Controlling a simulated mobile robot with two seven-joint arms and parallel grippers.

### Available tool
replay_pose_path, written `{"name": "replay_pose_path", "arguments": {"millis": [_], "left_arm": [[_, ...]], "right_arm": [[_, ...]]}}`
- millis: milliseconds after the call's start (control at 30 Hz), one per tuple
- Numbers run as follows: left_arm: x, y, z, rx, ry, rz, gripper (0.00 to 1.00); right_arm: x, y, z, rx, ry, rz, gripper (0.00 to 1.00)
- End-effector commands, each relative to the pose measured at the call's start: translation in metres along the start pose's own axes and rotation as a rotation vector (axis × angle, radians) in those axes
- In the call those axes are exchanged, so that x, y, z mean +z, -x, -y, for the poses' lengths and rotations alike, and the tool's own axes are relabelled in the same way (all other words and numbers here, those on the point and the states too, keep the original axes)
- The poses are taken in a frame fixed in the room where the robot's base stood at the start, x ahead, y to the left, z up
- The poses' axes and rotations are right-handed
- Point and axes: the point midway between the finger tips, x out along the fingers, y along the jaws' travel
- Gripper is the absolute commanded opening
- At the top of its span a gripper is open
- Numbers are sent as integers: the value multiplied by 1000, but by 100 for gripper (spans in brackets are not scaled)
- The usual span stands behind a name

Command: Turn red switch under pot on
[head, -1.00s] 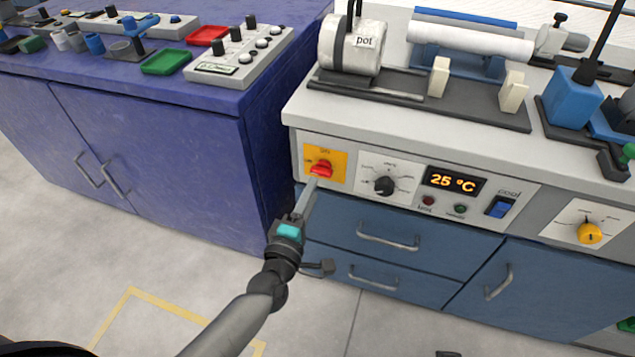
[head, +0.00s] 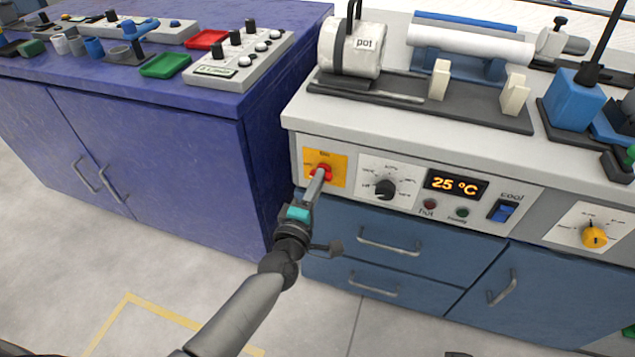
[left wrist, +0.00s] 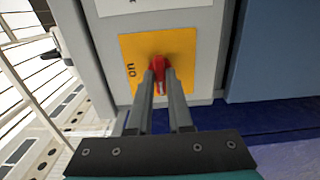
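The red switch (head: 319,169) is a knob on a yellow plate (head: 339,174), at the left end of the white front panel below the pot (head: 350,62). The plate reads "on" at its top edge in the head view. My left gripper (head: 320,179) reaches the switch from below and in front. In the left wrist view, the red switch (left wrist: 159,78) sits between the two close fingertips (left wrist: 160,76), which appear to touch its sides. The fingers partly hide it. Its handle does not appear to point at "on". My right gripper is not in view.
Right of the switch are a black dial (head: 385,188), a 25 °C display (head: 456,184) and a blue cool switch (head: 503,211). Drawers with handles (head: 389,241) lie below. A purple cabinet (head: 190,165) stands close on the left.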

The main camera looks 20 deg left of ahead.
Motion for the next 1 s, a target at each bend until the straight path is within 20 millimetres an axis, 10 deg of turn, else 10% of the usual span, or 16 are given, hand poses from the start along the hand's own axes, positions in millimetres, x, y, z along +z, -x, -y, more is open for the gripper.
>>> {"name": "replay_pose_path", "arguments": {"millis": [1000], "left_arm": [[0,0,-1,-2,-156,0,0]], "right_arm": [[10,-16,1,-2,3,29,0]]}}
